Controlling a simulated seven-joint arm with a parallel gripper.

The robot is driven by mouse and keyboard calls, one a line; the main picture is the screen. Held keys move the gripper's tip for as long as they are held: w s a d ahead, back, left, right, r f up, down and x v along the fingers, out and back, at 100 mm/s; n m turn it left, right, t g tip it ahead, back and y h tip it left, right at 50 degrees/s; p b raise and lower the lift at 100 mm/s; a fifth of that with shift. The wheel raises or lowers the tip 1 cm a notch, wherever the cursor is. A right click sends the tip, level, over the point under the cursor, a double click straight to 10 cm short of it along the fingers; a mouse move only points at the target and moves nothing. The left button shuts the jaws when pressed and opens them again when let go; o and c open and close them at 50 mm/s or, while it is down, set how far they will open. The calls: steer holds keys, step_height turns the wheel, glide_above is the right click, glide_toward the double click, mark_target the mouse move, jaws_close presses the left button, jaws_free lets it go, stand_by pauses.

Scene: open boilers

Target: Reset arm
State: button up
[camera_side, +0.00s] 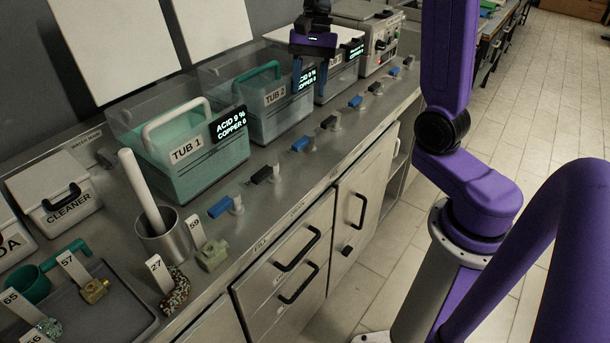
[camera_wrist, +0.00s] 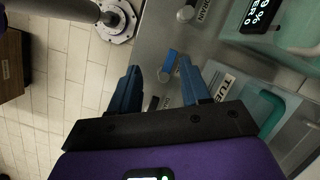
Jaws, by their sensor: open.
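My gripper (camera_side: 310,80) is purple and black with blue fingers. In the side view it points down over the far part of the counter, in front of the back tubs. In the wrist view my gripper (camera_wrist: 162,82) has its fingers spread, with nothing between them but the counter and a blue valve handle (camera_wrist: 169,62) below. A tub (camera_wrist: 262,118) with a green handle lies at the right of that view. Tub 1 (camera_side: 192,178) and Tub 2 (camera_side: 265,122) stand on the counter with greenish contents. Their displays read acid 9 %, copper 0.
Blue and black valve handles (camera_side: 300,143) line the counter front. A metal beaker (camera_side: 165,240) holds a white rod. A tray (camera_side: 110,318) with tagged pieces and a cleaner box (camera_side: 68,210) are nearer.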

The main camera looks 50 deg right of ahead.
steer(key=s+a+f+n+h, duration=0.1)
steer(key=s+a+n, duration=0.2)
steer(key=s+n, duration=0.5)
steer(key=s+a+f+n+h, duration=0.1)
steer(key=s+a+f+n, duration=0.1)
steer(key=s+n, duration=0.6)
steer(key=s+a+f+n+t, duration=0.1)
steer(key=s+a+n, duration=0.3)
steer(key=s+n, duration=0.4)
steer(key=shift+s+a+f+n+h, duration=0.3)
steer(key=shift+a+f+h, duration=0.1)
steer(key=shift+f, duration=0.1)
